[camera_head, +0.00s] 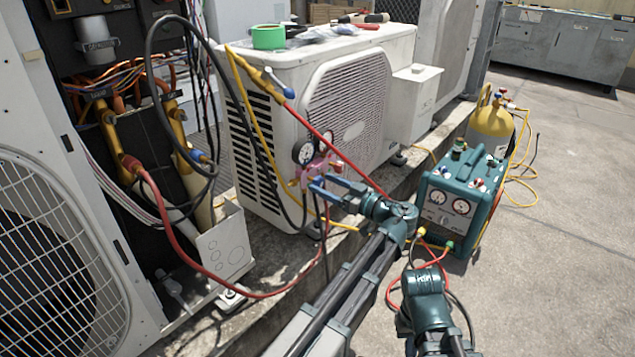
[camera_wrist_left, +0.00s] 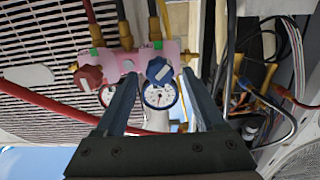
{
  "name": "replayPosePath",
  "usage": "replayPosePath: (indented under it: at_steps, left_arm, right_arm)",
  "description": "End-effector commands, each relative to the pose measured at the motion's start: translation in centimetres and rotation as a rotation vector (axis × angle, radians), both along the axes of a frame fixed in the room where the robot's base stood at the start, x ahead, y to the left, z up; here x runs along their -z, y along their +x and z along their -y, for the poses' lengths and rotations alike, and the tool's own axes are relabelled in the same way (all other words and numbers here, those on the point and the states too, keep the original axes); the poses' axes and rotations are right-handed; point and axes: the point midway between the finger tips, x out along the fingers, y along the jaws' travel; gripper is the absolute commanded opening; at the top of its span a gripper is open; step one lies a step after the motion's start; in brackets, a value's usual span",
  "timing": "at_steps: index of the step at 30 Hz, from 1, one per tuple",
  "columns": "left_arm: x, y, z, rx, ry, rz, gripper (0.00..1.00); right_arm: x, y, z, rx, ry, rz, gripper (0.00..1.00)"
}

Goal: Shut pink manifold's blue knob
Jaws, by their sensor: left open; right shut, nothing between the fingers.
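The pink manifold (camera_head: 318,166) hangs at the front of the white condenser, with two round gauges. My left gripper (camera_head: 322,187) is open right in front of it. In the left wrist view the blue knob (camera_wrist_left: 159,70) is between the two open fingers (camera_wrist_left: 155,85), with a gap to each side. The pink manifold bar (camera_wrist_left: 140,57) lies behind it, and the red knob (camera_wrist_left: 89,78) is outside the fingers to the left. In the head view the fingers largely hide the blue knob. My right gripper (camera_head: 425,283) is low at the right; its fingertips are hard to make out.
A red hose (camera_head: 340,155) crosses near the manifold, with yellow and black hoses beside it. A teal recovery machine (camera_head: 462,195) and yellow cylinder (camera_head: 491,130) stand on the right. An opened unit with hoses is at left. Green tape (camera_head: 268,37) lies on the condenser.

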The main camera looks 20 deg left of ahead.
Motion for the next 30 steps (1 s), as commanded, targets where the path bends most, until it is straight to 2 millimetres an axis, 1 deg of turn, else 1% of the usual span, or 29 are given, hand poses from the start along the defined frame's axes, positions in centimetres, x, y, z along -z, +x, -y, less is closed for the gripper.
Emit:
replayPosePath:
  at_steps: [8,9,14,18,21,26,30]
  left_arm:
    - [0.00,0.02,0.02,0.000,0.000,0.000,0.71]
    - [0.00,0.02,0.02,0.000,0.000,0.000,0.69]
    - [0.00,0.02,0.01,0.000,0.000,0.000,0.40]
    - [0.00,0.02,0.01,0.000,0.000,0.000,0.15]
    - [0.00,0.01,0.00,0.000,0.000,0.000,0.00]
    - [0.00,0.02,0.01,0.000,0.003,-0.009,0.00]
    - [0.00,0.06,0.02,0.000,0.038,-0.105,0.00]
  right_arm:
    - [0.00,-0.01,0.01,0.000,0.000,0.000,0.00]
    - [0.00,-0.01,0.01,0.000,0.000,0.000,0.00]
    - [0.00,-0.01,0.00,0.000,0.000,0.000,0.00]
    - [0.00,-0.01,0.00,0.000,0.000,0.000,0.00]
    - [0.00,0.00,0.00,0.000,0.000,0.000,0.00]
    - [0.00,0.00,0.00,0.000,0.000,0.000,0.00]
    - [0.00,0.00,0.00,0.000,0.000,0.000,0.00]
